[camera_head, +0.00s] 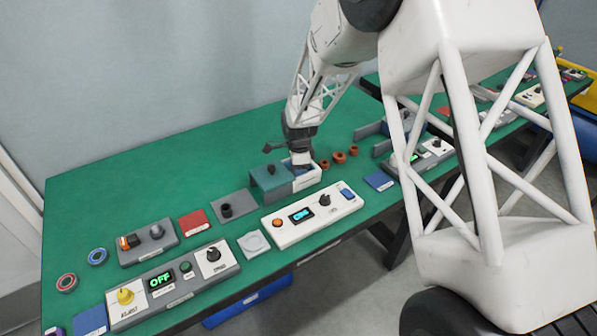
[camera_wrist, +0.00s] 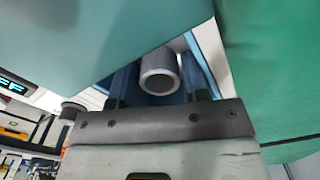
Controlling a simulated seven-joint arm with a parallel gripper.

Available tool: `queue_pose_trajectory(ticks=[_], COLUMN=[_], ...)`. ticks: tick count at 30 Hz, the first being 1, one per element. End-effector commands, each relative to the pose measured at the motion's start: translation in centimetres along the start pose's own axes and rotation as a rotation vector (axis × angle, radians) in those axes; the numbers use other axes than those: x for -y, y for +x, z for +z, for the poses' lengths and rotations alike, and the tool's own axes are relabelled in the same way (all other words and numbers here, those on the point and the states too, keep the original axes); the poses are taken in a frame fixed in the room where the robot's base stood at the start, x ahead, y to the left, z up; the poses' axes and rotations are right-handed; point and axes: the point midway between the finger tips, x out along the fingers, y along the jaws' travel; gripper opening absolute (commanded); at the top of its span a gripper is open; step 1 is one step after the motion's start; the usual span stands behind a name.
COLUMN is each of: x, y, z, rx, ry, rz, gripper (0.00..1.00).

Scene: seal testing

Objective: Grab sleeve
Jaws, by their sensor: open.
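A grey, hollow metal sleeve (camera_wrist: 160,74) shows end-on in the wrist view. It lies between the two fingers of my open gripper (camera_wrist: 161,84), with a gap on either side. In the head view my gripper (camera_head: 300,158) points down at the box with a teal side (camera_head: 270,180) and a white end near the middle of the table. I cannot make out the sleeve there. In the wrist view a large teal surface (camera_wrist: 90,35) covers the upper left and stands close to the fingers.
Several brown rings (camera_head: 338,158) stand to the right of my gripper. A white control panel (camera_head: 313,213) with a lit display lies in front. A grey panel (camera_head: 175,282) reads OFF. The green table (camera_head: 120,195) is clear at the back left.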

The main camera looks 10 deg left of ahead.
Motion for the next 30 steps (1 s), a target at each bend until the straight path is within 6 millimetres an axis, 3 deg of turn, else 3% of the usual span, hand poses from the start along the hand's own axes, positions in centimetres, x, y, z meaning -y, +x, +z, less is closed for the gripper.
queue_pose_trajectory(ticks=[1,6,7,20,30], x=[0.0,0.0,0.0,0.1,0.1], y=[0.0,0.0,0.0,-1.0,-5.5], z=[0.0,0.0,0.0,0.0,0.0], rx=[0.0,0.0,0.0,0.0,0.0], ry=[0.0,0.0,0.0,0.0,0.0], rz=[0.0,0.0,0.0,-0.002,-0.003], gripper=[0.38,0.12,0.1,0.1,0.1])
